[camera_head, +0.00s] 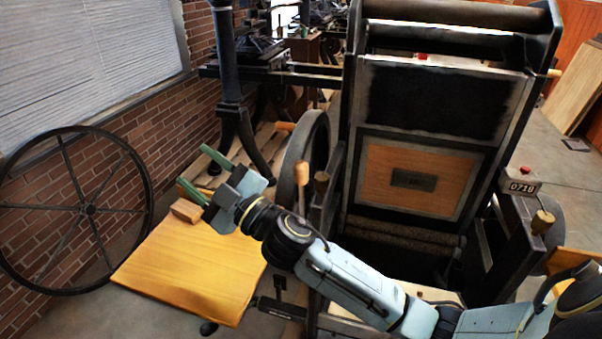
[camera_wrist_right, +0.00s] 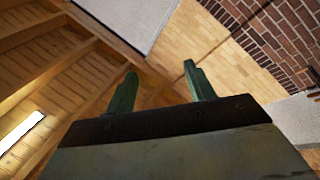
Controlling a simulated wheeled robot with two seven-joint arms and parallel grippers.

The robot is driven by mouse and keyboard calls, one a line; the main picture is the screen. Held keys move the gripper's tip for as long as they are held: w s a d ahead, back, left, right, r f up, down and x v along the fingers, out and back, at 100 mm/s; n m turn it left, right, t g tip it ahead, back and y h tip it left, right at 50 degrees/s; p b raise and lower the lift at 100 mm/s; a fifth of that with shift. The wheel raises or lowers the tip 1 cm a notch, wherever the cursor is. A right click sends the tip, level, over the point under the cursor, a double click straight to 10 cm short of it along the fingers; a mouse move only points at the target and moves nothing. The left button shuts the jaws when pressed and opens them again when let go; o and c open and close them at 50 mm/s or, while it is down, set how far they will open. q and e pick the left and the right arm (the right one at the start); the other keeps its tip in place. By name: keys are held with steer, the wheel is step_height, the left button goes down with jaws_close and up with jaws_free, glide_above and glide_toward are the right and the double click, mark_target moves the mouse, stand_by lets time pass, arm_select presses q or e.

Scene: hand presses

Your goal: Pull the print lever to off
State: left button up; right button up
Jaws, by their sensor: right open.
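A lever with a light wooden handle (camera_head: 302,174) stands upright at the left side of the press (camera_head: 425,145); I take it to be the print lever. The lever does not show in the wrist view. My left gripper is not in view.
A wooden board (camera_head: 190,270) lies below my right gripper, with a small wooden block (camera_head: 186,210) near its far edge. A large spoked wheel (camera_head: 85,210) leans at the brick wall (camera_head: 180,135). A dark flywheel (camera_head: 308,150) stands behind the lever. A counter (camera_head: 522,187) reads 0718.

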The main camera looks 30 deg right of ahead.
steer(key=a+r+n+g+y, duration=0.3)
steer(key=a+n+g+y, duration=0.2)
steer(key=n+y, duration=0.3)
steer(key=n+g+h, duration=0.6)
steer(key=g+h, duration=0.9)
steer(key=h, duration=0.2)
glide_toward(301, 162)
step_height(301, 162, down, 12)
steer(key=shift+f+p, duration=0.2)
steer(key=shift+p, duration=0.35)
jaws_close()
